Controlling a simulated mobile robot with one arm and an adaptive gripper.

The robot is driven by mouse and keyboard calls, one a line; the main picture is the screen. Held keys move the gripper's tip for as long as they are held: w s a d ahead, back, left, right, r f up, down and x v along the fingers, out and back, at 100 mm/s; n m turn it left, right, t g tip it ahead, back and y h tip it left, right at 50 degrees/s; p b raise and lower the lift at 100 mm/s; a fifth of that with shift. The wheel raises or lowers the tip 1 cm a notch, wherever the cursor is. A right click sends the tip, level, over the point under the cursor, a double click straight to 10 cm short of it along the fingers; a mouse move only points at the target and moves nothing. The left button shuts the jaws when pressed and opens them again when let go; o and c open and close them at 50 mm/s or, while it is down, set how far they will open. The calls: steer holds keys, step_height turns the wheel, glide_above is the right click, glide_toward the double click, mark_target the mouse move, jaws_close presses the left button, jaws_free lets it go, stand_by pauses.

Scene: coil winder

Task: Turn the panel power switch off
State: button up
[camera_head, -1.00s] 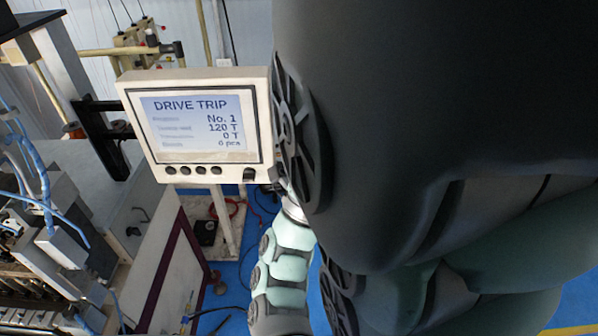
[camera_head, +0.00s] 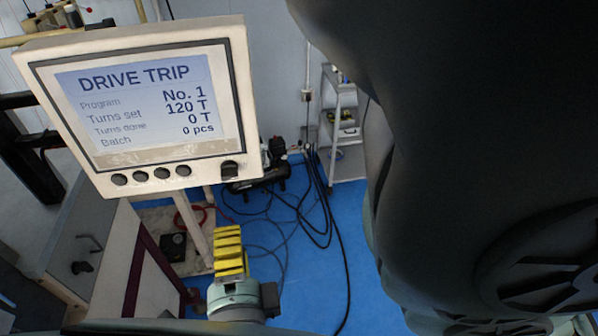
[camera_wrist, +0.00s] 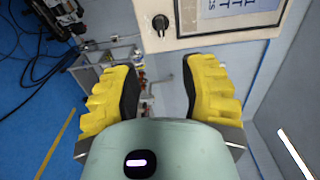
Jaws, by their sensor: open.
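The control panel (camera_head: 245,95) has a cream frame and a screen (camera_head: 140,100) reading "DRIVE TRIP". Its power switch, a black knob (camera_head: 230,170), is at the panel's lower right corner. In the wrist view the knob (camera_wrist: 160,22) shows at the top, beyond and between the fingertips. My gripper (camera_wrist: 161,72) has two yellow ribbed fingers with dark pads, spread apart and empty. In the head view the gripper (camera_head: 229,235) is seen edge-on below the knob, apart from the panel. The knob's exact setting is too small to tell.
Several round black buttons (camera_head: 151,175) sit left of the knob on the same panel edge. A grey shelf cart (camera_head: 345,130) stands at the back. Black cables (camera_head: 325,215) lie on the blue floor. A cream cabinet (camera_head: 85,235) stands below left.

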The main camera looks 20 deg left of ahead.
mark_target(230, 178)
steer(key=b+x, duration=0.1)
steer(key=x, duration=1.3)
steer(key=shift+w+r, duration=0.15)
steer(key=shift+w, duration=0.05)
steer(key=shift+w+a, duration=0.25)
steer(key=shift+w, duration=0.35)
steer(key=shift+o, duration=0.4)
jaws_close()
